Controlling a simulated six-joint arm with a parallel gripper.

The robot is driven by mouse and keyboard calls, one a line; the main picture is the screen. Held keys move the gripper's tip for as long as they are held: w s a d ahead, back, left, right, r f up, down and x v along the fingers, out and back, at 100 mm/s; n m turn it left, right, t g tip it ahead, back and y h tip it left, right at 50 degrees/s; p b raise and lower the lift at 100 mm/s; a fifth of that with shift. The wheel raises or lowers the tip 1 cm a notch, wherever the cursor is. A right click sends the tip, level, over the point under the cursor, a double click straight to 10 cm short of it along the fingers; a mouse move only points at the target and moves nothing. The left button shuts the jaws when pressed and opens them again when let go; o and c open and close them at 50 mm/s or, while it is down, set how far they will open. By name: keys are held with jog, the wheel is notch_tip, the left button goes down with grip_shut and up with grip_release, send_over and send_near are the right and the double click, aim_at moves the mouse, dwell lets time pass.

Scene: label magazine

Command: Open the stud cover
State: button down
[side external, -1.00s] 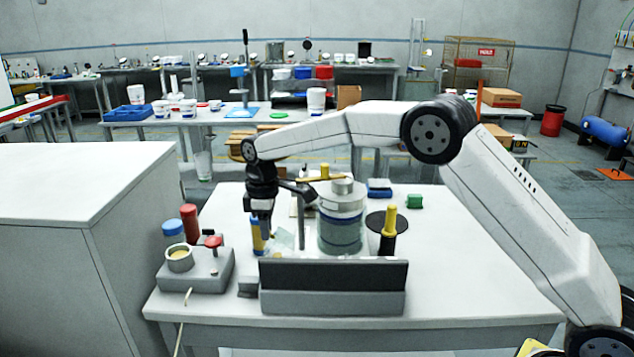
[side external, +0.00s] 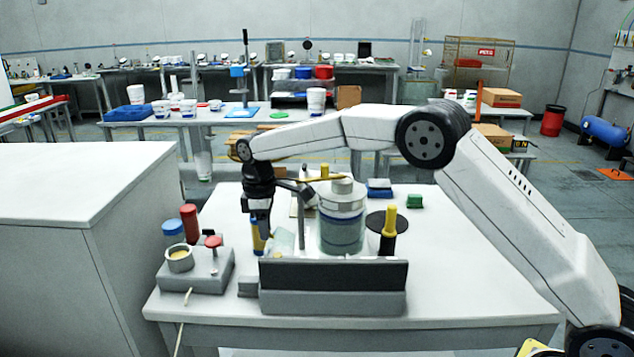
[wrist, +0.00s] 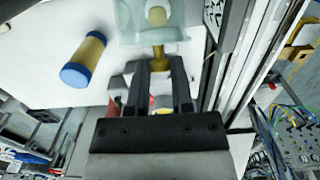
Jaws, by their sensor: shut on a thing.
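The stud cover looks like a clear, pale plate (wrist: 128,22) at the top of the wrist view, with a brass-coloured knob (wrist: 158,58) at its near edge. My gripper (wrist: 158,70) has its two dark fingers on either side of this knob and is shut on it. In the side view my gripper (side external: 262,228) points down at the left of the table, and the pale cover (side external: 285,239) shows just right of it. The cover's hinge and the stud underneath cannot be made out.
A yellow cylinder with a blue end (wrist: 83,60) lies close by. A large clear jar (side external: 342,222) stands right of my gripper, with a yellow-handled post (side external: 389,230) beyond. A dark-faced grey block (side external: 333,290) is in front; a grey unit with a red knob (side external: 208,268) is left.

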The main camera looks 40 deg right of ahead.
jog(key=shift+w+a+g+h, duration=0.55)
jog(key=shift+g+h, duration=0.25)
jog(key=shift+h, duration=0.1)
jog(key=shift+w+a+h, duration=0.1)
jog(key=shift+w+h, duration=0.2)
jog(key=shift+a+g+h, duration=0.1)
jog(key=shift+g+h, duration=0.2)
jog(key=shift+g, duration=0.2)
jog(key=c, duration=0.5)
grip_release()
jog(key=shift+f, duration=0.1)
jog(key=shift+s, duration=0.1)
dwell(0.4)
